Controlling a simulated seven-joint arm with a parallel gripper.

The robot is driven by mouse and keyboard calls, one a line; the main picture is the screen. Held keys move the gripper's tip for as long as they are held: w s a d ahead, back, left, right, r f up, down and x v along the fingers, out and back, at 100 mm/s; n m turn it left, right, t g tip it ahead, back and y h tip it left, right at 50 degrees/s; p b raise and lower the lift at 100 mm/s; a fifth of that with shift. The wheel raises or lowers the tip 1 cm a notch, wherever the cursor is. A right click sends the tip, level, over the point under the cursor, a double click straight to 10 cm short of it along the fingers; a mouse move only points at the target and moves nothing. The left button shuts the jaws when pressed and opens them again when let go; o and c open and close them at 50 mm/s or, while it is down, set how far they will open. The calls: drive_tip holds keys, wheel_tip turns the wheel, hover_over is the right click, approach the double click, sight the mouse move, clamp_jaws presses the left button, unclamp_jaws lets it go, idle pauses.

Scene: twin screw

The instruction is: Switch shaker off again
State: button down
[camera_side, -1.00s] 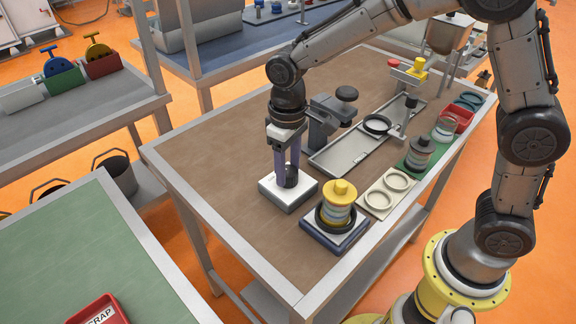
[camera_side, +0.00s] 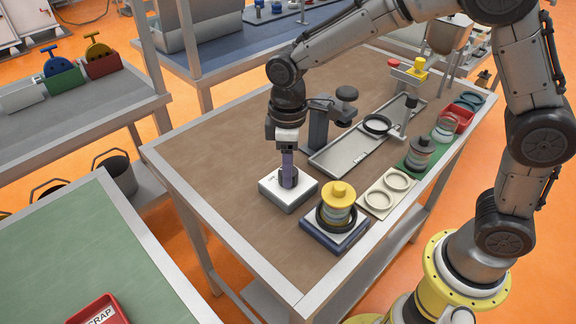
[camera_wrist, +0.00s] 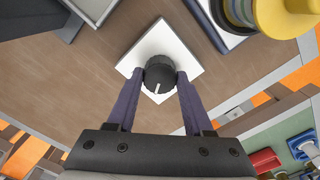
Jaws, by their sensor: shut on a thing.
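A black round knob (camera_wrist: 158,72) with a white pointer line sits on a white square box (camera_wrist: 181,57); the box also shows in the side view (camera_side: 297,197). My gripper (camera_wrist: 161,80) is shut on the knob from above, one dark finger on each side. In the wrist view the pointer line points down toward my gripper's body. In the side view my gripper (camera_side: 288,180) hides most of the knob. Beside the box stands a sieve stack with a yellow lid (camera_side: 339,189) on a dark blue-grey base with a light top (camera_side: 315,232), probably the shaker.
A pale plate with two rings (camera_side: 388,193) lies right of the stack. Behind are a grey tray (camera_side: 336,155) and a dark stand with a round black head (camera_side: 319,125). A red bin (camera_side: 461,118) stands at the far right. The brown table is clear left of the box.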

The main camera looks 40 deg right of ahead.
drive_tip(key=shift+r, duration=0.1)
drive_tip(key=shift+c, duration=1.5)
unclamp_jaws()
wheel_tip(320, 180, up, 14)
